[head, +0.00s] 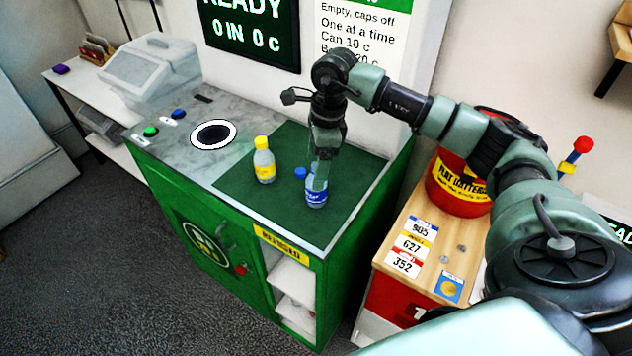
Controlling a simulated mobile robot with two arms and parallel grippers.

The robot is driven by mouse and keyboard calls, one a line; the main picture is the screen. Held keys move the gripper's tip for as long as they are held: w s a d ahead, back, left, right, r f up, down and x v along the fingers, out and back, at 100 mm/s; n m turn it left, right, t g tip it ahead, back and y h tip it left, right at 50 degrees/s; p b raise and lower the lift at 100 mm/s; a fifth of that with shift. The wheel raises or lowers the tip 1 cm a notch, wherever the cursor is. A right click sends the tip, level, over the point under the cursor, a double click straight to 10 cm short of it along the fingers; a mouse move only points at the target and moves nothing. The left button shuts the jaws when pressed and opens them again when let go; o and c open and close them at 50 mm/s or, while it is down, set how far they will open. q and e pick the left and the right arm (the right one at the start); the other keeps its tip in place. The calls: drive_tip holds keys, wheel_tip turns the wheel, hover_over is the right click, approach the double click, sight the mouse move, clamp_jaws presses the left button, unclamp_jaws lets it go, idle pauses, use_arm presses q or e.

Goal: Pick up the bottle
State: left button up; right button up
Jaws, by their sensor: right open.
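A clear bottle with a blue label (316,196) stands upright on the dark green mat (237,186) on top of the green machine. My right gripper (321,168) is directly above it, pointing down, with its fingers open around or just in front of the bottle's upper part. I cannot tell whether the fingers touch it. A second clear bottle with a yellow cap and yellow label (264,162) stands upright on the mat to the left. My left gripper is out of view.
A round hole with a white rim (213,134), a green button (150,131) and a blue button (178,113) are on the machine's top. A wooden counter (445,245) with a red container (458,188) stands to the right. A dark screen (245,28) hangs behind.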

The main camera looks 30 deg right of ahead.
drive_tip(key=shift+a+f+p, duration=0.2)
drive_tip(key=shift+f+p, duration=0.4)
drive_tip(key=shift+f, duration=1.05)
drive_tip(key=c, duration=1.4)
drive_tip(key=shift+w, duration=0.1)
